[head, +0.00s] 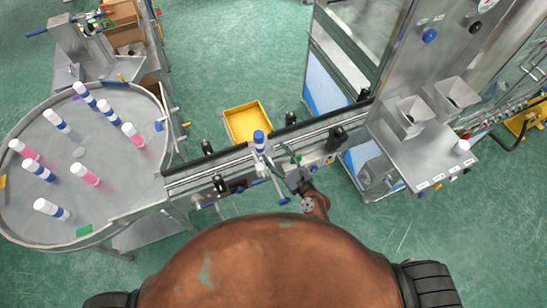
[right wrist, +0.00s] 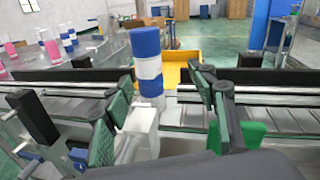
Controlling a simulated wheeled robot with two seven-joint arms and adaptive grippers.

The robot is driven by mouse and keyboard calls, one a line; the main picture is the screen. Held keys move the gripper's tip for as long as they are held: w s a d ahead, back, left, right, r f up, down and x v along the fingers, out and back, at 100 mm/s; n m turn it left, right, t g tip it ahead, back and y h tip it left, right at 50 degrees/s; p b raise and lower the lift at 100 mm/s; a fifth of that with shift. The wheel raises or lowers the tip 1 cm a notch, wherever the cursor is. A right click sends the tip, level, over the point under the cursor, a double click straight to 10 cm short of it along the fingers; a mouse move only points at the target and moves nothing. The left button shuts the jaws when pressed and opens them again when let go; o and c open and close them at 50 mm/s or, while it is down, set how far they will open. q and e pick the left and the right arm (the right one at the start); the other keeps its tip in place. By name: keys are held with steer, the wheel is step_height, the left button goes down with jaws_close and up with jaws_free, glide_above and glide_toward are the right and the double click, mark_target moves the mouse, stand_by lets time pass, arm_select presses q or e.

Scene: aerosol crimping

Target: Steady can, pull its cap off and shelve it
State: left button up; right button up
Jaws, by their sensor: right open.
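A white can with a blue cap (head: 259,139) and a blue band stands upright at the conveyor. It also shows in the right wrist view (right wrist: 148,70), beyond the fingers and nearer the left one. My right gripper (head: 281,165) is open, low beside the conveyor and to the right of the can. Its green-padded fingers (right wrist: 168,100) are spread with no can between them. A pale block (right wrist: 143,125) stands in front of the can's lower part and hides its base. My left gripper is in neither view.
A round table (head: 95,215) at the left holds several white, blue and pink cans. A yellow crate (head: 232,137) lies behind the conveyor (head: 205,178). A steel machine (head: 420,155) with two hoppers and a small white cylinder (head: 462,146) stands at the right.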

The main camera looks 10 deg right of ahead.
mark_target(262, 145)
steer(key=shift+a+f+m, duration=0.15)
steer(key=shift+a+m, duration=0.35)
steer(key=shift+a, duration=0.05)
steer(key=shift+a+f+m, duration=0.15)
steer(key=shift+a+m, duration=0.35)
steer(key=shift+a, duration=0.05)
steer(key=shift+w+a, duration=0.15)
steer(key=shift+a, duration=0.1)
steer(key=shift+p+x, duration=0.35)
steer(key=shift+x, duration=3.25)
steer(key=shift+d+r, duration=0.1)
